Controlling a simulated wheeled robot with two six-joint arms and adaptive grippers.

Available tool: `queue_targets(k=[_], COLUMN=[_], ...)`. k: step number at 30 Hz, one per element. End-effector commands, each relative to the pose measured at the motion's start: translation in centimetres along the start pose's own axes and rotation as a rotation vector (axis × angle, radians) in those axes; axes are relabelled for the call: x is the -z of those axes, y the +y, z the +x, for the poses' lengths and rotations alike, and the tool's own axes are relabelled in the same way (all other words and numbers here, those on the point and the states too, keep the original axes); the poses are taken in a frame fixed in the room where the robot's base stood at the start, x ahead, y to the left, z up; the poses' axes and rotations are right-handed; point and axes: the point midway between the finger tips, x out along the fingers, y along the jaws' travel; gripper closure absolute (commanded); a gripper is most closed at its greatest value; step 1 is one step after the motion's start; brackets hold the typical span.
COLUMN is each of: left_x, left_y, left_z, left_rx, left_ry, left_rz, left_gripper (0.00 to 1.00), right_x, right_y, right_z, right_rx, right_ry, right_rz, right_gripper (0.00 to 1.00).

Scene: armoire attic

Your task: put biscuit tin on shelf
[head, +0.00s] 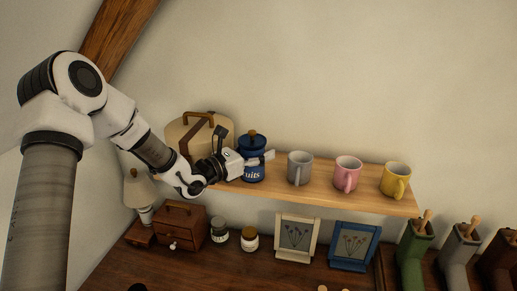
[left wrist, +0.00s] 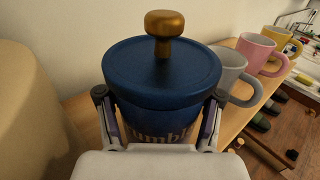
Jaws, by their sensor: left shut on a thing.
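The biscuit tin is a dark blue round tin (head: 252,168) with a gold knob on its lid and pale lettering on its side. It is at the wooden shelf (head: 330,190), left of the grey mug. In the left wrist view the blue tin (left wrist: 162,75) is upright between the two fingers. My left gripper (head: 258,158) is shut on the tin. Whether the tin's base touches the shelf is hidden by the gripper. My right gripper is not in view.
A grey mug (head: 299,167), pink mug (head: 346,172) and yellow mug (head: 395,180) stand on the shelf to the right. A cream round box (head: 188,135) is close on the left. Below are picture frames (head: 296,238), jars (head: 250,240) and a small drawer box (head: 180,228).

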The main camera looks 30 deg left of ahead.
Motion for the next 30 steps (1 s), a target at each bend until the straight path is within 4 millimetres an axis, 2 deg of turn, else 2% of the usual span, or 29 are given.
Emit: queue_targets(k=[3,4,5,13,17,22,30], left_x=[0.4,0.3,0.3,0.2,-0.4,0.2,-0.2], left_y=[0.0,0.0,0.0,0.0,0.0,0.1,0.2], left_z=[0.0,0.0,0.0,0.0,-0.1,-3.2,-8.4], left_rx=[0.000,0.000,0.000,0.000,0.000,-0.003,-0.005], left_ry=[-0.001,0.000,0.000,0.001,0.001,-0.005,-0.006], left_rz=[0.000,0.000,0.000,0.000,-0.001,-0.009,-0.009], left_gripper=[0.74,0.27,0.23,0.23,0.23,0.23,0.23], right_x=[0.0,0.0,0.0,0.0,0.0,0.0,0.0], right_y=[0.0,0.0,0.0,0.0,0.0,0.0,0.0], right_z=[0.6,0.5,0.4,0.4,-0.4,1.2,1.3], right_rx=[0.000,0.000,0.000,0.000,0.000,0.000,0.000], right_ry=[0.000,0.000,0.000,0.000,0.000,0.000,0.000], right_rz=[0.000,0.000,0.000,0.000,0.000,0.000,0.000], right_gripper=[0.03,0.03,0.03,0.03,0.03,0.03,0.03])
